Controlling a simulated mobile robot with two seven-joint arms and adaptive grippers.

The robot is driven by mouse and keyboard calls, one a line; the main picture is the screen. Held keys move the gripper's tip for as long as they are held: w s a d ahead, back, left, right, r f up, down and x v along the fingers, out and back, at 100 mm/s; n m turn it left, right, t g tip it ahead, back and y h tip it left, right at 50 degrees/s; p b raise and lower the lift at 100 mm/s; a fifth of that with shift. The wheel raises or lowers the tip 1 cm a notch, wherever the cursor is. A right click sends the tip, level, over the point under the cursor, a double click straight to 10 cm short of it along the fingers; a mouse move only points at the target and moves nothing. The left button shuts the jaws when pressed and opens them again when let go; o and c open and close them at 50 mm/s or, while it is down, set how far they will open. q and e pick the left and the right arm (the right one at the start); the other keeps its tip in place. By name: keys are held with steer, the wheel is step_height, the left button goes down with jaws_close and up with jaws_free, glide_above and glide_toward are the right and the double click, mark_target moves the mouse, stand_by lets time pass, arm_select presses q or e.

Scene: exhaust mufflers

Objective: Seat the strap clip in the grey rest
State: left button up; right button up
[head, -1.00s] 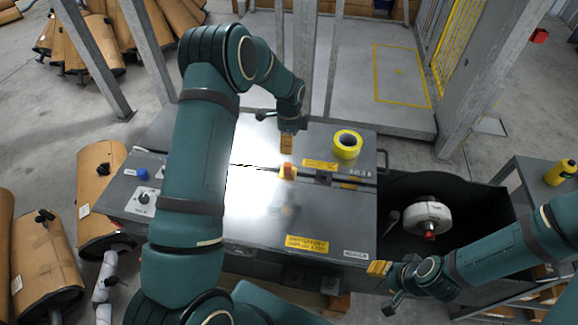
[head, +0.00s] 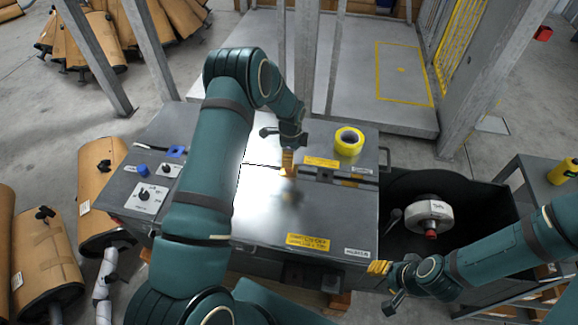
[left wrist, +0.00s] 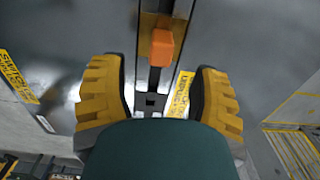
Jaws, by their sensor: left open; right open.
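An orange block, which I take for the strap clip (left wrist: 161,48), sits on a dark strip along the metal bench top. In the left wrist view it lies beyond the gap between my fingers. My left gripper (head: 289,170) points down at this spot and largely hides the clip in the head view. Its yellow fingers are open and wide apart in the left wrist view (left wrist: 158,103), with nothing between them. My right gripper (head: 379,267) is open and empty by the bench's front right corner. I cannot tell for sure which part is the grey rest.
A yellow tape roll (head: 348,141) lies on the bench (head: 345,215) right of my left gripper. A dark bin (head: 475,190) holds a white round part (head: 428,210).

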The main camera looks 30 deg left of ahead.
arm_select(q)
steer(key=shift+a+f+b, duration=0.15)
steer(key=shift+f, duration=1.15)
steer(key=shift+a+f+b, duration=0.1)
steer(key=shift+f+b, duration=0.05)
steer(key=shift+f, duration=1.15)
jaws_close()
